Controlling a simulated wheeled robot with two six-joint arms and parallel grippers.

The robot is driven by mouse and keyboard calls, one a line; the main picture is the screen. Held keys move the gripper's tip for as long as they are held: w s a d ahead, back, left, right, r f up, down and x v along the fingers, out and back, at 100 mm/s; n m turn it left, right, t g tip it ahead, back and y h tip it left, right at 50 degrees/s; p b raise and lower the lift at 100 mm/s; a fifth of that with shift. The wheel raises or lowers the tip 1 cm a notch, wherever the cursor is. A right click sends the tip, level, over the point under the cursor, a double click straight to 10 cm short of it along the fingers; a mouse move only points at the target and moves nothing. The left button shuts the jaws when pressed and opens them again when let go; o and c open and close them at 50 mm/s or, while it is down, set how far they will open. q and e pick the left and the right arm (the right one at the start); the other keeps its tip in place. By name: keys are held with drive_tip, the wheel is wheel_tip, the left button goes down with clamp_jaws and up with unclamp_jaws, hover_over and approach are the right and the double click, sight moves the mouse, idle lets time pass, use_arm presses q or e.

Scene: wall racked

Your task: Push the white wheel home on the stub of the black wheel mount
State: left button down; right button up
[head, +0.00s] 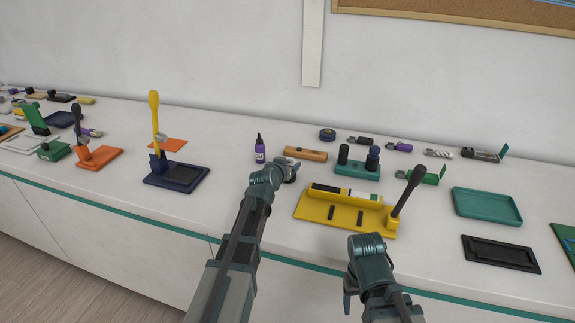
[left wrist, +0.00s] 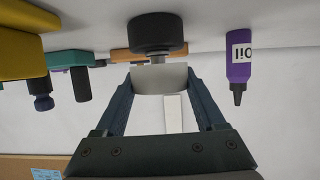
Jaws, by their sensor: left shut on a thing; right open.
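The white wheel (left wrist: 160,79) is between the fingers of my left gripper (left wrist: 160,82), which is shut on it. The black wheel mount (left wrist: 155,33) is right beyond the wheel in the left wrist view, with its grey stub (left wrist: 157,58) pointing at the wheel. The stub's end meets the wheel's edge in the picture; I cannot tell how far it is inside. In the head view my left gripper (head: 288,172) is low over the counter and the mount is hidden there. My right gripper (head: 349,292) is open and empty, near the counter's front.
A purple oil bottle (head: 260,150) stands just left of my left gripper; it also shows in the left wrist view (left wrist: 239,62). An orange block (head: 306,154) lies just behind. A yellow fixture (head: 340,213) with an upright black lever stands to the right.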

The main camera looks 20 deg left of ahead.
use_arm(q)
drive_tip(key=shift+f+b, duration=0.35)
drive_tip(key=shift+f, duration=0.1)
unclamp_jaws()
drive_tip(key=p+v, duration=0.5)
drive_tip(key=v, duration=0.9)
drive_tip(key=shift+w, duration=0.1)
